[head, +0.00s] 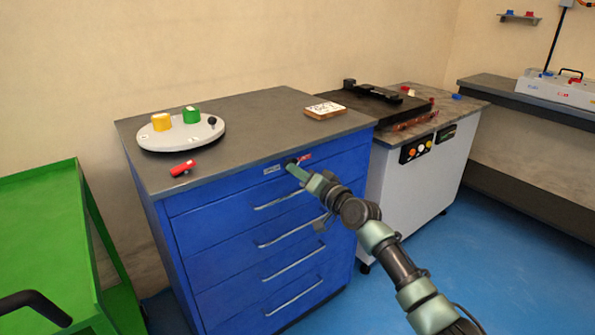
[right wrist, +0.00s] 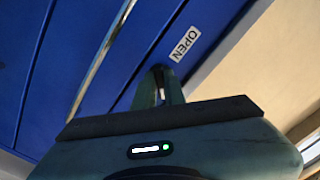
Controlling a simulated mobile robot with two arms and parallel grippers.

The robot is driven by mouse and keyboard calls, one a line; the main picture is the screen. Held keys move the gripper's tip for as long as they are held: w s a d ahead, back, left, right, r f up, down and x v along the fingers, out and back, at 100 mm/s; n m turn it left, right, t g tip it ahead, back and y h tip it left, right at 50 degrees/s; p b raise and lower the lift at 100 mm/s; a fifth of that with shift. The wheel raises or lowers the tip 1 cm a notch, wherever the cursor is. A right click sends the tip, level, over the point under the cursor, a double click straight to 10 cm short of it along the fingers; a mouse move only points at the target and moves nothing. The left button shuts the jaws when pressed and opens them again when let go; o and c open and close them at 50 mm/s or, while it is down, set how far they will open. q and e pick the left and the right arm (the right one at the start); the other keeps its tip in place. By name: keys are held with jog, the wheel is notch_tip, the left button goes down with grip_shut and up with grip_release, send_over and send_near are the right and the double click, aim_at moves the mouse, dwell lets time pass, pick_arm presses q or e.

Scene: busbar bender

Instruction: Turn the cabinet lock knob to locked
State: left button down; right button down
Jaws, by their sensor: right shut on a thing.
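The blue drawer cabinet (head: 225,230) stands in the middle of the head view. Its lock knob (head: 290,162) is a small dark part on the top front edge, mostly hidden by my gripper. A pale label (head: 272,170) sits left of the knob and a red label (head: 305,157) right of it. In the right wrist view the pale label reads OPEN (right wrist: 185,44). My right gripper (head: 296,169) is at the knob, and its fingers (right wrist: 160,86) are shut on it. The knob's angle cannot be told. My left gripper is not in view.
On the cabinet top are a round white board (head: 160,141) with yellow and green blocks, a red object (head: 182,168) and a small box (head: 325,110). Drawer handles (head: 292,290) stick out below. A green cart (head: 40,225) is at left, a white machine (head: 425,180) at right.

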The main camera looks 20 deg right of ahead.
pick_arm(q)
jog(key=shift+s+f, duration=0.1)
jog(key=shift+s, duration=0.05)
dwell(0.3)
pick_arm(e)
jog(key=c, duration=1.5)
grip_release()
